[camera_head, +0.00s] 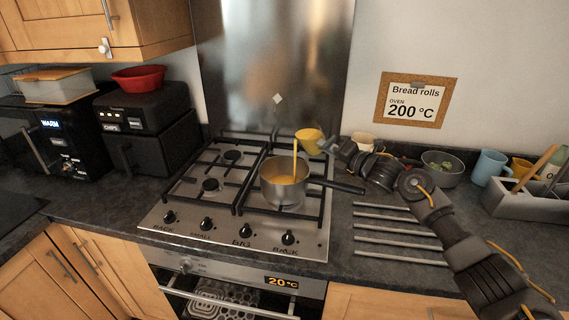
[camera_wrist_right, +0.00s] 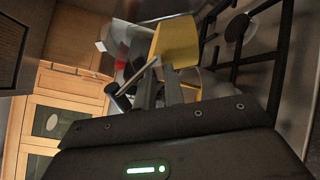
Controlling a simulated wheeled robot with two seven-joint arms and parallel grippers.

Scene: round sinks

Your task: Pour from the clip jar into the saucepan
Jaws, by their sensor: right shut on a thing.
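The clip jar (camera_head: 308,141) is tilted above the saucepan and looks yellow with its contents. In the right wrist view the jar (camera_wrist_right: 178,42) shows as a yellow shape just beyond my fingers. My right gripper (camera_head: 327,146) is shut on the jar from its right side. A thin yellow-orange stream (camera_head: 295,160) falls from the jar into the saucepan (camera_head: 284,191). The saucepan stands upright on the hob, with yellow-orange liquid inside and its dark handle (camera_head: 335,185) pointing right, under my arm. My left gripper is not in view.
The gas hob (camera_head: 193,214) has several burners and black grates. To the right are a metal rack (camera_head: 395,236), a grey bowl (camera_head: 441,173), a blue mug (camera_head: 489,168) and a utensil caddy (camera_head: 522,204). A red bowl (camera_head: 138,77) sits on a black appliance at left.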

